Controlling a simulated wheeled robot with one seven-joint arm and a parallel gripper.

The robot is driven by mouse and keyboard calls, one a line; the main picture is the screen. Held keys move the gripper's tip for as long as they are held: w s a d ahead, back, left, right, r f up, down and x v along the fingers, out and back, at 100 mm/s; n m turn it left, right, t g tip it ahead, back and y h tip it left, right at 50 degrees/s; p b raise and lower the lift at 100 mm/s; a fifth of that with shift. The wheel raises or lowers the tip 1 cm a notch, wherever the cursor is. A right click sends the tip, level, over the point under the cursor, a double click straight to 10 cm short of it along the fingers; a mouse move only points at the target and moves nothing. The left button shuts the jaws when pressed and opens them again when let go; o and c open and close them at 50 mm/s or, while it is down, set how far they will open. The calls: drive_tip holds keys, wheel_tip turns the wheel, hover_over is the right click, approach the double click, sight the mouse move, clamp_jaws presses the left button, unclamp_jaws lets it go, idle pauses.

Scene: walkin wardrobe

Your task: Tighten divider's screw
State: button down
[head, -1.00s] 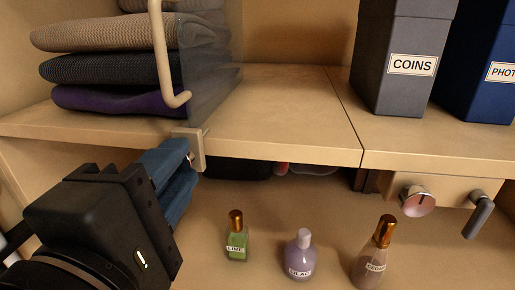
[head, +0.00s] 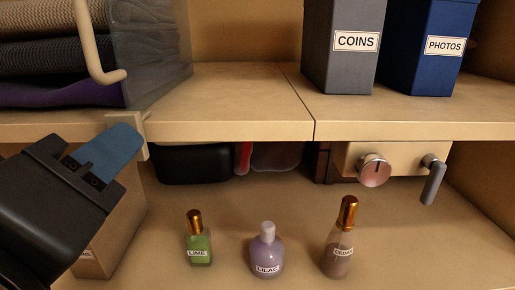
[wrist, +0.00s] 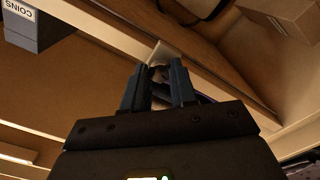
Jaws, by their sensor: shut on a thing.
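The divider is a clear panel (head: 150,55) with a beige bent rod (head: 92,45), standing beside the folded clothes on the shelf. Its beige clamp (head: 141,137) hooks over the shelf's front edge and also shows in the wrist view (wrist: 166,52). My gripper (head: 128,140) reaches up from the lower left to this clamp, with its blue fingers at it. In the wrist view my gripper (wrist: 159,75) is shut on the small dark screw (wrist: 158,72) below the clamp. The fingers hide most of the screw, and the head view does not show it.
A grey COINS box (head: 340,50) and a blue PHOTOS box (head: 428,50) stand on the shelf (head: 230,105). Below are LIME (head: 198,245), LILAC (head: 266,250) and amber-capped (head: 340,245) bottles. A knob (head: 374,170) and a lever (head: 433,180) are under the shelf at right.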

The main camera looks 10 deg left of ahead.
drive_tip(key=shift+a+f+m+b, duration=0.1)
drive_tip(key=shift+m+b, duration=2.45)
drive_tip(key=shift+m, duration=1.4)
drive_tip(key=shift+a+m+b, duration=0.1)
drive_tip(key=shift+m+b, duration=2.45)
drive_tip(key=shift+m, duration=1.4)
drive_tip(key=c, duration=0.9)
unclamp_jaws()
drive_tip(key=shift+b+v, duration=0.35)
drive_tip(key=shift+v, duration=3.65)
drive_tip(key=shift+w, duration=0.1)
